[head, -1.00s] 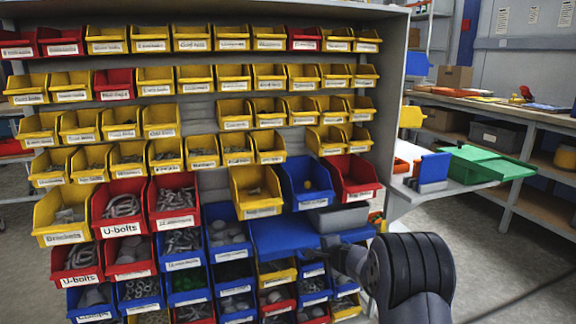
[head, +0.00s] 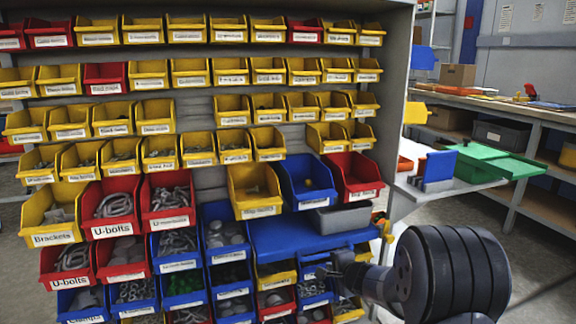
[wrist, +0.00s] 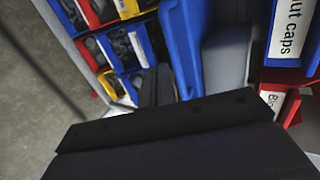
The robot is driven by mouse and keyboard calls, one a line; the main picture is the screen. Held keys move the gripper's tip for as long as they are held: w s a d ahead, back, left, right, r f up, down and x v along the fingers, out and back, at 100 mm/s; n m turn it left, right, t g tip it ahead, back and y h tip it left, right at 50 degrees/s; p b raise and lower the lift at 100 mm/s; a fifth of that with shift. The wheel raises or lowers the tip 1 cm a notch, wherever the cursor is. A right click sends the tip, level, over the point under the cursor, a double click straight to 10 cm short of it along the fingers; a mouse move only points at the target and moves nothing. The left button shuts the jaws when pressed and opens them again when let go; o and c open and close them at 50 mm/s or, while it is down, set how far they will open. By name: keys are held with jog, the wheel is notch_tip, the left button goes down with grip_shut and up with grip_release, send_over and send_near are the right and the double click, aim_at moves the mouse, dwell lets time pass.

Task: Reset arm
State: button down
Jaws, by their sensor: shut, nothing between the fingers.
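My arm, dark grey and black, reaches in from the lower right of the head view. My gripper (head: 330,268) is in front of the lower bins, just below a blue shelf or tray (head: 300,236). In the wrist view the dark fingers (wrist: 155,88) lie close together with nothing between them. They point toward the bins, beside a blue surface (wrist: 181,45). Whether the fingers touch any bin cannot be told.
A rack of yellow, red and blue labelled bins (head: 166,205) fills the left and middle. A grey bin (head: 340,218) sits above my gripper. A side shelf (head: 450,190) holds a green box (head: 495,161). Open floor (head: 520,260) lies at the right.

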jog(key=s+d+p, duration=0.2)
jog(key=s+d, duration=0.2)
jog(key=s, duration=0.9)
jog(key=shift+d, duration=0.15)
